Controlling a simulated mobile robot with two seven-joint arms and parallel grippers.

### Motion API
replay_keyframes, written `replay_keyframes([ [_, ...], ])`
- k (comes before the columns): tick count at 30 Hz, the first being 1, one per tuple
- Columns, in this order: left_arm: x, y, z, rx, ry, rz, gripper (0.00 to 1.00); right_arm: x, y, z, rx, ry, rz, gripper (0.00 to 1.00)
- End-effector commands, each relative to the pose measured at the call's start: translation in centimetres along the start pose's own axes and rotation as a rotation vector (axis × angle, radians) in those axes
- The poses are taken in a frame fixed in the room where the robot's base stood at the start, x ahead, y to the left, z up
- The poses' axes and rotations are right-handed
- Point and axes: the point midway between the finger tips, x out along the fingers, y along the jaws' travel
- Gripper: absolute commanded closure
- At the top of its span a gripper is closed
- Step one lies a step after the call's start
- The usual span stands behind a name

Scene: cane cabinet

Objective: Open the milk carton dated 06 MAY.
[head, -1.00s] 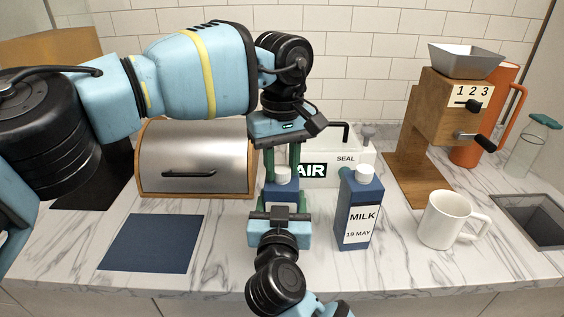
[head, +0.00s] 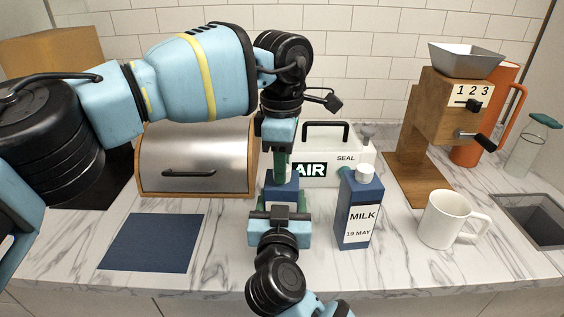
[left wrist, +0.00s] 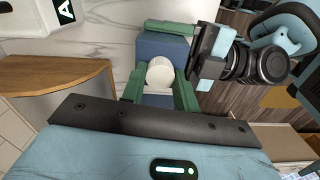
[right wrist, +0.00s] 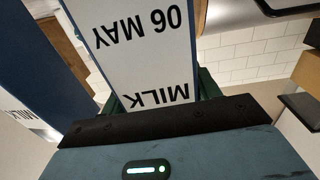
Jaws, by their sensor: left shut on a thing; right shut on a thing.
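The milk carton dated 06 MAY (right wrist: 143,50) is blue with a white label that fills the right wrist view upside down. In the head view only part of this carton (head: 281,190) shows between my two grippers. My right gripper (head: 280,212) is shut on the carton's body from the front. My left gripper (head: 281,168) points down from above and is shut on the white cap (left wrist: 160,73), which sits between its green fingers in the left wrist view. I cannot tell whether the cap is loosened. A second blue carton (head: 359,212), dated 19 MAY, stands upright to the right.
A white AIR SEAL box (head: 335,155) stands behind the cartons. A white mug (head: 447,220) and a wooden grinder (head: 430,125) are at the right. A metal-fronted bread box (head: 190,160) and a bare blue mat (head: 152,243) are at the left.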

Motion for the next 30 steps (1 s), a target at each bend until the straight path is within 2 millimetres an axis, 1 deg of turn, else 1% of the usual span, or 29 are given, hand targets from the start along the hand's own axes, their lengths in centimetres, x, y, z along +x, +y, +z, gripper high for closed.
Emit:
replay_keyframes([
  [3,0.01,0.01,-0.02,-0.184,-0.001,0.000,0.97,0.00,0.00,0.03,0.000,-0.001,0.000,1.00],
  [30,-0.10,-0.03,-0.01,-1.624,0.001,0.000,0.97,0.01,0.02,0.03,0.000,-0.001,0.001,1.00],
])
